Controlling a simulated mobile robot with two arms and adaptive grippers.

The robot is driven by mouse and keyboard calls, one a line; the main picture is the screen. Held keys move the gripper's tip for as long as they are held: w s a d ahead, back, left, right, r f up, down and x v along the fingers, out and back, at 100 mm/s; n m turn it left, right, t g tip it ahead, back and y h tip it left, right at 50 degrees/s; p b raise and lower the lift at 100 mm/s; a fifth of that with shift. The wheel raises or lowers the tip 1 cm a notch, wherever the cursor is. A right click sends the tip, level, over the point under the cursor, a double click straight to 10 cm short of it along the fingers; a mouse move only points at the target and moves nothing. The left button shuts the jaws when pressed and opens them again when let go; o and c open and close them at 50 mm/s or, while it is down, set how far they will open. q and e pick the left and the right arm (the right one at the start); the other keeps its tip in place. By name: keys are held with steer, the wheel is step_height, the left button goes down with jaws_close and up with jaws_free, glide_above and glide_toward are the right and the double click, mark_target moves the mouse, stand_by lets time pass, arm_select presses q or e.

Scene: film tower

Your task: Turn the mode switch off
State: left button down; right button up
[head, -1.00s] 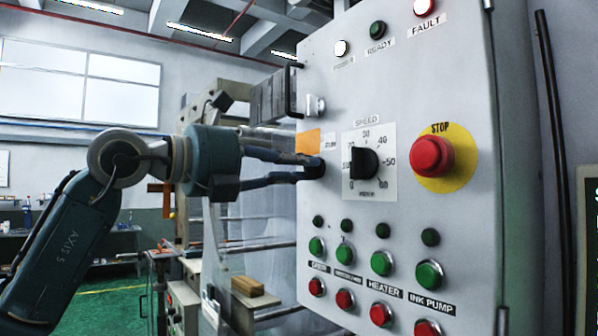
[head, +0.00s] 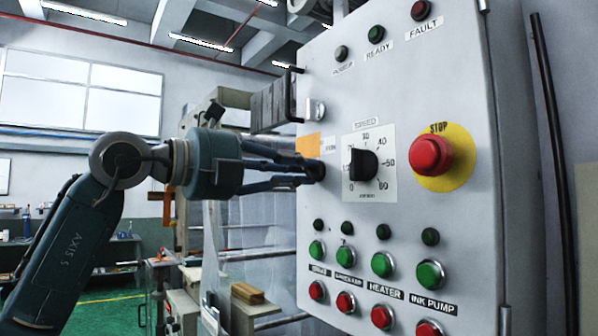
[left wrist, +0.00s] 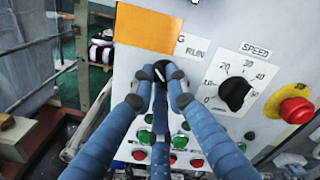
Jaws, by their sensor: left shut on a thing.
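The mode switch (left wrist: 160,68) is a small black knob on the grey control cabinet (left wrist: 215,50), just below the orange plate (left wrist: 147,27) and left of a label reading RUN. My left gripper (head: 316,171) is shut on the knob. Its blue fingers close around it in the left wrist view (left wrist: 160,80), so only part of the knob shows. The knob's exact pointing direction is mostly hidden by the fingers. The white lamp (head: 341,53), the READY lamp (head: 376,34) and the FAULT lamp (head: 420,10) all look dark. My right gripper is not in view.
The black speed knob (head: 363,165) is close to the right of the gripper, then the red STOP button (head: 431,155) on yellow. Green and red push buttons are below. A metal lock (head: 315,109) sticks out above.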

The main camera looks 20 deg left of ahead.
arm_select(q)
steer(key=shift+a+r, duration=0.15)
steer(key=shift+r, duration=0.1)
steer(key=c, duration=2)
jaws_free()
steer(key=v, duration=1.2)
steer(key=shift+f, duration=0.15)
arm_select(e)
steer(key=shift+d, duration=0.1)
arm_select(q)
steer(key=shift+a, duration=0.1)
